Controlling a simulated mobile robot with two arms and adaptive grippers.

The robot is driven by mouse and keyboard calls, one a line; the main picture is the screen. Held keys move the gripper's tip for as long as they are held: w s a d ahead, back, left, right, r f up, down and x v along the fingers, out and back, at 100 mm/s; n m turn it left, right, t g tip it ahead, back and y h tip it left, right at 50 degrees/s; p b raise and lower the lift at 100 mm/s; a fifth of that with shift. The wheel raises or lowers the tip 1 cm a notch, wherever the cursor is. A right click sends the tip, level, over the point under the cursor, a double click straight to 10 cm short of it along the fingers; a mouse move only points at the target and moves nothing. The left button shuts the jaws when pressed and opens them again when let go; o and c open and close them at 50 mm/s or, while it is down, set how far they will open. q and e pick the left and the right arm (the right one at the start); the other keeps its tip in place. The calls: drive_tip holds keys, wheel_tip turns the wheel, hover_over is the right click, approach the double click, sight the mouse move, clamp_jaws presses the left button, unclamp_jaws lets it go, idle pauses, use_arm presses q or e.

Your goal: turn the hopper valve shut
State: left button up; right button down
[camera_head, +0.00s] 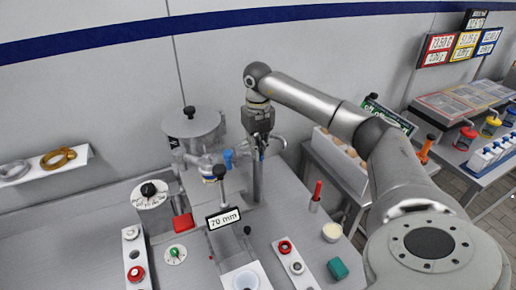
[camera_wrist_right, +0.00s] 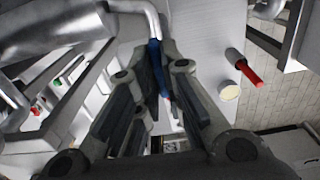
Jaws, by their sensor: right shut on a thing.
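The grey hopper (camera_head: 192,124) with a black knob on its lid stands at the middle left in the head view. Metal pipework with a blue fitting (camera_head: 228,158) runs from it to the right. My right gripper (camera_head: 261,143) reaches down at the right end of this pipework. In the right wrist view, a blue valve handle (camera_wrist_right: 155,54) on a bent metal pipe stands between the fingers of the right gripper (camera_wrist_right: 160,85), which is shut on it. The fingers hide part of the handle, so its exact angle is hard to tell. My left gripper is not in view.
A "70 mm" sign (camera_head: 223,218) stands in front of the pipework. A red-topped stick (camera_head: 316,192) and a round cream-coloured pot (camera_head: 332,232) stand to the right. Panels with red buttons (camera_head: 134,272) and a green block (camera_head: 338,268) are nearer the front.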

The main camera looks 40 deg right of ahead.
drive_tip(key=shift+w+r, duration=0.15)
drive_tip(key=shift+r, duration=0.05)
drive_tip(key=c, duration=1.6)
unclamp_jaws()
drive_tip(key=shift+f, duration=0.1)
drive_tip(key=shift+o, duration=0.2)
wheel_tip(320, 180, up, 12)
drive_tip(key=shift+f, duration=0.1)
